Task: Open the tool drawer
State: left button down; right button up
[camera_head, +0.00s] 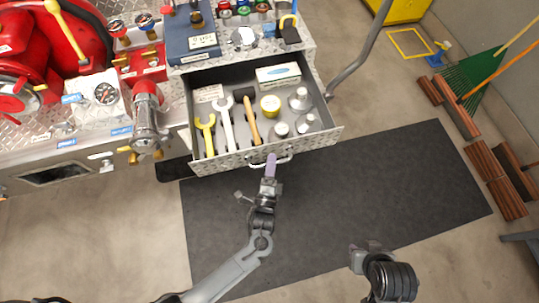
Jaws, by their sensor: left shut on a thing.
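The tool drawer (259,163) stands pulled out from the diamond-plate cabinet, its inside in view. It holds a yellow wrench (206,134), a silver wrench (226,124), a mallet (250,118), a yellow round tape (270,105), a white box (278,73) and several metal pieces. A silver handle (285,158) is on its front. My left gripper (270,168) is at the handle and shut on it; the exact contact is partly hidden by the fingers. My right gripper (366,252) is low in the view, away from the drawer; its jaw opening is unclear.
A dark mat (400,180) covers the floor below the drawer and is clear. Red pump machinery (60,45) and a valve outlet (148,115) stand left of the drawer. A grey curved rail (362,55) is to its right.

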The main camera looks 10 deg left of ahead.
pick_arm(q)
jog(key=c, duration=1.1)
grip_release()
jog(key=s+d+f, duration=0.1)
jog(key=s, duration=0.9)
jog(key=shift+s+f, duration=0.3)
jog(key=shift+f, duration=0.1)
